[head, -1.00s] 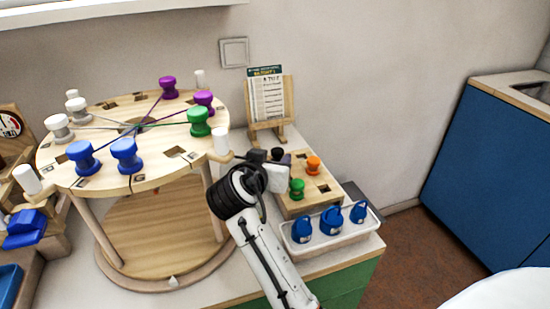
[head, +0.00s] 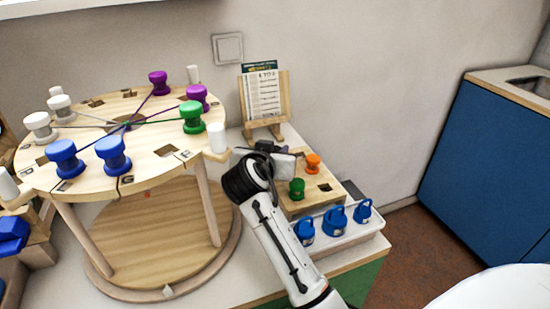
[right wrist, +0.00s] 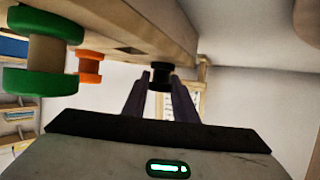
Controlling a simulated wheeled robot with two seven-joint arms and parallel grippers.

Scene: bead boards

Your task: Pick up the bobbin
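A small black bobbin (right wrist: 161,76) shows in the right wrist view by the edge of the wooden block (head: 322,186), which appears at the top of that view. My right gripper (right wrist: 159,83) has its two dark fingers apart, one on each side of the black bobbin, at or just short of it. I cannot tell whether they touch it. In the head view my right gripper (head: 272,149) is over the back left of the block and largely hides the black bobbin. A green bobbin (head: 297,188) and an orange bobbin (head: 313,163) stand on the block. My left gripper is not in view.
A round two-level wooden board (head: 135,187) with white, blue, green and purple bobbins joined by threads stands left of my right arm. A white tray (head: 360,231) with blue-topped items lies in front of the block. A card on a wooden easel (head: 284,92) stands behind.

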